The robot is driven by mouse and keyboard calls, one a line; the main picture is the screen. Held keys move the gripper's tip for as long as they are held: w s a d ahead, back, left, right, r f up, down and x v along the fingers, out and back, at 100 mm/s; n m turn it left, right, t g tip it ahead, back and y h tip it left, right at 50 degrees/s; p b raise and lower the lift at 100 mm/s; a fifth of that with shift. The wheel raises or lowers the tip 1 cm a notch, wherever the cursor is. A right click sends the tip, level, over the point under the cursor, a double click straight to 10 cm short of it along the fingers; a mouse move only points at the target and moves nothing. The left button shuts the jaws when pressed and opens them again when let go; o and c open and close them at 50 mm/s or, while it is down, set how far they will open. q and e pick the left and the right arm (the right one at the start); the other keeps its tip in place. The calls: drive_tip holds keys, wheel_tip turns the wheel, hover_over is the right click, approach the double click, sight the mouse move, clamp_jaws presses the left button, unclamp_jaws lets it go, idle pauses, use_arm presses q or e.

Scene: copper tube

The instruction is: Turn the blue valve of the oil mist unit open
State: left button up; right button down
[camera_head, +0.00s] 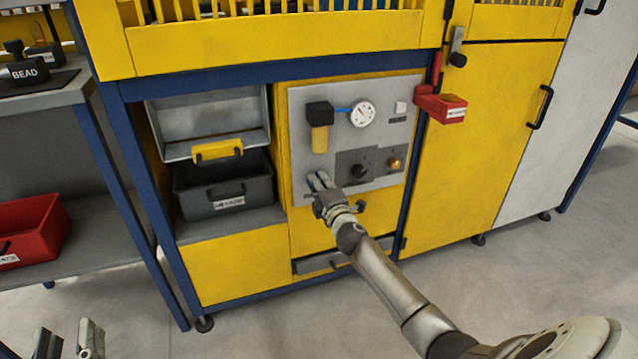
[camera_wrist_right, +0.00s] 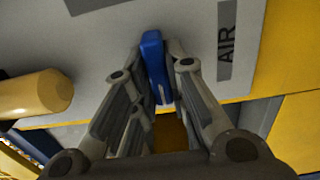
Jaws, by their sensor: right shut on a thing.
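The blue valve (camera_wrist_right: 154,55) is a flat lever on the grey panel, beside a label reading AIR. The lever points roughly up and down in the right wrist view. My right gripper (camera_wrist_right: 158,72) is shut on it, with a finger on either side. In the head view my right gripper (camera_head: 322,184) is at the lower left of the grey panel (camera_head: 300,110) and hides most of the valve. My left gripper (camera_head: 68,340) shows at the bottom left of the head view, its two fingers apart and nothing between them.
The panel also carries a round gauge (camera_head: 362,114), a black and yellow filter (camera_head: 320,128), a black knob (camera_head: 360,171) and a brass fitting (camera_head: 394,164). A red box (camera_head: 441,107) juts out at right. A dark bin (camera_head: 224,190) stands left of the panel.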

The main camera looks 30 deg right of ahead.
drive_tip(key=shift+f, duration=0.1)
drive_tip(key=c, duration=1.4)
unclamp_jaws()
drive_tip(key=shift+c, duration=0.2)
drive_tip(key=shift+s, duration=0.1)
drive_tip(key=v, duration=1.2)
drive_tip(key=shift+a, duration=0.1)
